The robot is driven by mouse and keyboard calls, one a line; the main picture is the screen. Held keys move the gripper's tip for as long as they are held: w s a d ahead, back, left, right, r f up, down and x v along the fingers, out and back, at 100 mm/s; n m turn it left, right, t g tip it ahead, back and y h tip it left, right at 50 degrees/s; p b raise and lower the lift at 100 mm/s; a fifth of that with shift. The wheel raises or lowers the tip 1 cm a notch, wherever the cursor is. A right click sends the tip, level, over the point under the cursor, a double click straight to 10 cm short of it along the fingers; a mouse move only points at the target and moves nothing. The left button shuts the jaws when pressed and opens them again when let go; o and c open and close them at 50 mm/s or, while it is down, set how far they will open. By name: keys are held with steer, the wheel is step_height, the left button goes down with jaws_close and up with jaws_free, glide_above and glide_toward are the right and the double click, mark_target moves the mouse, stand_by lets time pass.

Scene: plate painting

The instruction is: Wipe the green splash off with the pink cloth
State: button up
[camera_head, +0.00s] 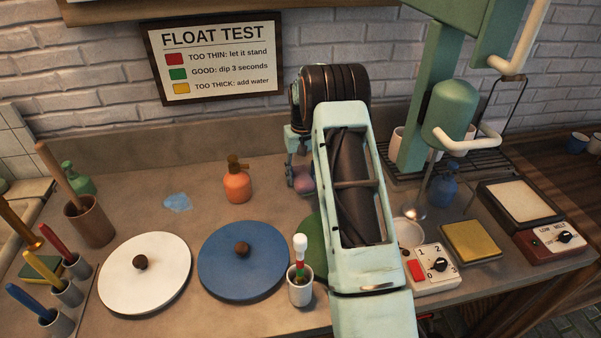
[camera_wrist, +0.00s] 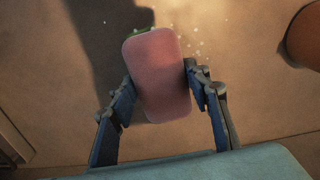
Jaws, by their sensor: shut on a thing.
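My gripper (camera_wrist: 160,95) is shut on the pink cloth (camera_wrist: 155,60), a thick rounded pad, with one finger on each side. In the wrist view a thin green edge (camera_wrist: 141,30) of the splash shows just past the cloth's far end; the rest is hidden under the cloth. Pale specks lie on the counter beside it. In the head view the cloth (camera_head: 304,183) is partly seen by my gripper (camera_head: 298,178), low at the counter, left of my arm. I cannot tell whether the cloth touches the counter. The green splash is not visible in the head view.
An orange bottle (camera_head: 237,186) stands left of my gripper. A blue splash (camera_head: 177,202) lies farther left. White (camera_head: 160,285) and blue (camera_head: 235,275) round lids and a small pot (camera_head: 300,291) are in front. A green lid (camera_head: 314,242) is partly behind my arm.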

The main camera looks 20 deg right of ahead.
mark_target(300, 169)
steer(key=shift+s+a+f+b, duration=0.1)
steer(key=shift+s+a+b, duration=0.15)
steer(key=shift+s, duration=0.95)
steer(key=shift+s+a+r+b, duration=0.1)
steer(key=shift+s+a+b, duration=0.15)
steer(key=shift+s, duration=0.9)
steer(key=shift+s+a+f+b, duration=0.1)
steer(key=shift+s+a+b, duration=0.15)
steer(key=shift+s, duration=0.95)
steer(key=shift+w, duration=0.1)
steer(key=shift+w+d+p, duration=0.3)
steer(key=shift+w+d, duration=0.05)
steer(key=shift+w, duration=1.3)
steer(key=shift+w+d+p, duration=0.35)
steer(key=shift+w, duration=1.25)
steer(key=shift+w+d+p, duration=0.3)
steer(key=shift+w+d, duration=0.05)
steer(key=shift+w, duration=1.3)
steer(key=shift+r, duration=0.2)
steer(key=shift+r+p, duration=1.6)
steer(key=shift+r, duration=1.3)
steer(key=shift+r, duration=0.1)
steer(key=shift+r+p, duration=0.95)
steer(key=shift+r, duration=0.5)
